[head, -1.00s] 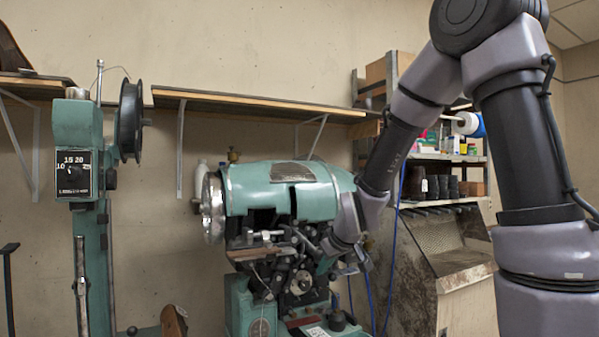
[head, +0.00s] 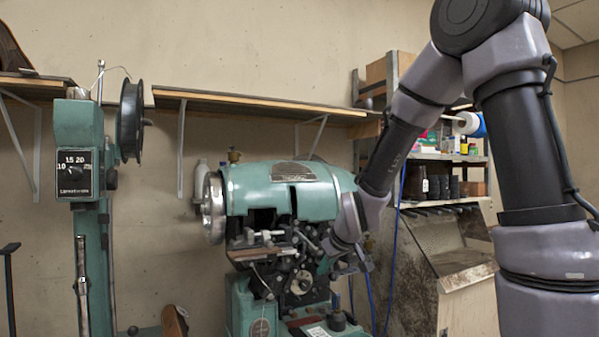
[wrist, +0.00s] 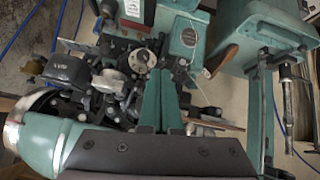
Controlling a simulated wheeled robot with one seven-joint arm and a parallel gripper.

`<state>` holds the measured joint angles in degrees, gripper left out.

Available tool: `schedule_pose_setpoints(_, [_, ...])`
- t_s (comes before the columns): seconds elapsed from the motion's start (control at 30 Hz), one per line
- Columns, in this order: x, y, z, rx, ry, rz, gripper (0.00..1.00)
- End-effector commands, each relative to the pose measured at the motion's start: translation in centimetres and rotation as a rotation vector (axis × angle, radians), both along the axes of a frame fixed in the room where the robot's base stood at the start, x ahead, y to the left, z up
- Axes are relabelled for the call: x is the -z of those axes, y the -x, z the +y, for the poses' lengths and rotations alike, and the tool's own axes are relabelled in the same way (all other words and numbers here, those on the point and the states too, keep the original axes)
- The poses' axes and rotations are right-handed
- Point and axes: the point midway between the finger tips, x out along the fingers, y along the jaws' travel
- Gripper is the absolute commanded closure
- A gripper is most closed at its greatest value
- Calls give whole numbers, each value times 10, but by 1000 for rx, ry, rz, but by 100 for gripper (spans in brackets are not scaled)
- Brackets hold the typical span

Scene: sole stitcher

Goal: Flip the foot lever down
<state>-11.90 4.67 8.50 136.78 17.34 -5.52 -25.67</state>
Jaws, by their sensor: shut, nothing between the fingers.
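The green sole stitcher (head: 285,192) stands in the middle of the head view, with a cluster of metal levers, knobs and linkages on its front. I cannot single out the foot lever for certain among these parts. My gripper (head: 362,264) is at the right side of this cluster in the head view, largely lost against the dark parts. In the wrist view my gripper (wrist: 162,72) shows two tapered fingers close together, shut and empty, pointing into the mechanism near a round pale knob (wrist: 139,59). I cannot tell whether the fingertips touch any part.
A green post machine with a dial (head: 74,172) and dark reel stands at left. A wall shelf (head: 255,103) runs behind the stitcher. Shelving with jars (head: 440,186) and a worn metal cabinet (head: 420,262) stand at right. Blue cables hang beside the stitcher.

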Motion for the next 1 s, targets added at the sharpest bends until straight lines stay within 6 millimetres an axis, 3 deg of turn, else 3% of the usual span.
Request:
schedule_pose_setpoints(0.5, [-2,1,0,0,0,-1,100])
schedule_pose_setpoints(1.0, [-34,28,-12,5,-4,-1,100])
